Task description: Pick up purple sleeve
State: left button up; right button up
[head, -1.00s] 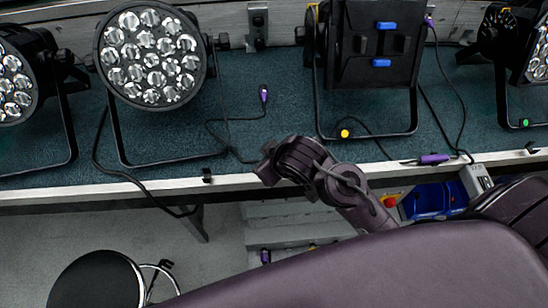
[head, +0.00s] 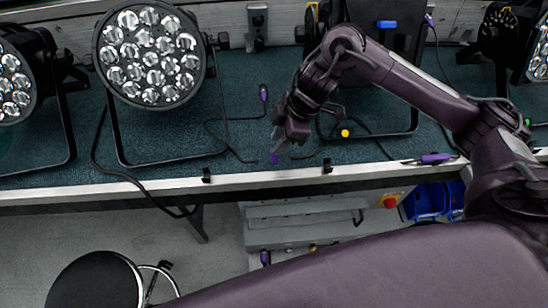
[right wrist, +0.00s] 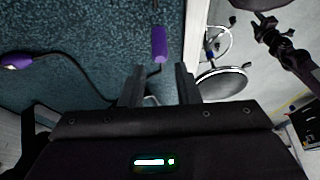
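A purple sleeve (head: 273,158) on a dark cable lies on the teal bench top near its front edge. In the right wrist view this sleeve (right wrist: 160,44) shows just beyond the fingertips, roughly in line with the gap between them. My right gripper (head: 284,144) is over the bench close to this sleeve. In the right wrist view its two fingers (right wrist: 158,86) are apart with no sleeve between them. A second purple sleeve (head: 263,95) is farther back, and a third (head: 434,158) lies to the right near the front edge.
A lamp with many lenses (head: 150,55) stands on a black bracket at the left. A black lamp housing (head: 390,40) stands behind my right arm. A yellow knob (head: 345,133) is near the gripper. A black round stool (head: 95,280) stands on the floor in front.

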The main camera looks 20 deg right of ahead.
aim_at(266, 157)
jog(key=b+x, duration=0.1)
jog(key=x, duration=0.6)
jog(key=shift+a+r, duration=0.1)
grip_shut()
